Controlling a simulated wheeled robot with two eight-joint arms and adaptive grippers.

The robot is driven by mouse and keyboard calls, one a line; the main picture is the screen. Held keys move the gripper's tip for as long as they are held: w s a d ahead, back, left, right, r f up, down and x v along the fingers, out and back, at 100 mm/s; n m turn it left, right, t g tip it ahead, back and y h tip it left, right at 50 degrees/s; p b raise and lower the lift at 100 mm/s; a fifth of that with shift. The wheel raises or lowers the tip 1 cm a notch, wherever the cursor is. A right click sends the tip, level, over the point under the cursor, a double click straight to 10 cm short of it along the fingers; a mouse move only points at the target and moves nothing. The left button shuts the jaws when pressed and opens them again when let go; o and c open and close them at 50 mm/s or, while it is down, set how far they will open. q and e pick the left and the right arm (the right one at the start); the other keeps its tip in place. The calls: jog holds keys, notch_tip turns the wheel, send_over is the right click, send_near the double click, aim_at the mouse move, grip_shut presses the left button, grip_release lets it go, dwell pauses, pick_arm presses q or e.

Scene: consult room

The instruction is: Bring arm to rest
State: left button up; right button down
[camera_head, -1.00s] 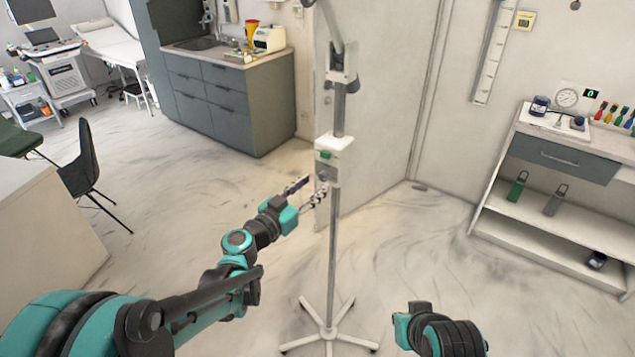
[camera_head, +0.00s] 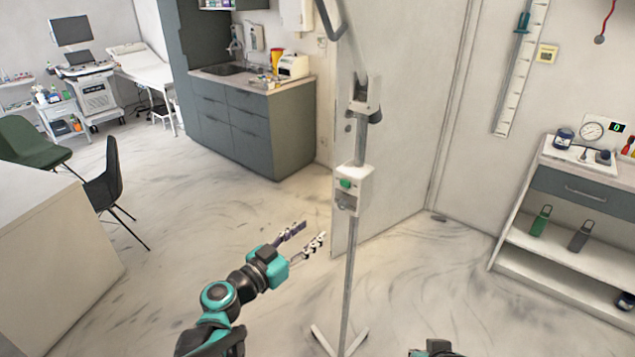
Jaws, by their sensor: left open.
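My left arm comes in from the bottom left, teal and black. Its gripper (camera_head: 307,238) is open and empty, pointing up and right. In the picture it lies just left of the grey pole of a wheeled stand (camera_head: 351,262); a gap of floor shows between the fingertips and the pole. The stand carries a white box with a green button (camera_head: 353,190). Of my right arm only a small dark part shows at the bottom edge; its fingers are out of view.
A shelf unit (camera_head: 567,262) with bottles stands at the right. A grey cabinet with a sink (camera_head: 250,123) is at the back. A dark chair (camera_head: 112,187) and a white desk (camera_head: 50,255) are at the left. Floor between desk and stand is clear.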

pick_arm(q)
jog(key=s+f+n+g+y, duration=0.25)
jog(key=s+f+g, duration=0.25)
jog(key=s, duration=0.5)
jog(key=s+a+f+n+g+y, duration=0.1)
jog(key=s+a+f+n+y, duration=0.1)
jog(key=s+a, duration=0.4)
jog(key=s+a+f+n+g+y, duration=0.1)
jog(key=s+a+f+n+y, duration=0.2)
jog(key=s+a+f+y, duration=0.1)
jog(key=shift+s+a+y, duration=0.85)
jog(key=shift+s+y, duration=0.2)
jog(key=shift+s, duration=0.15)
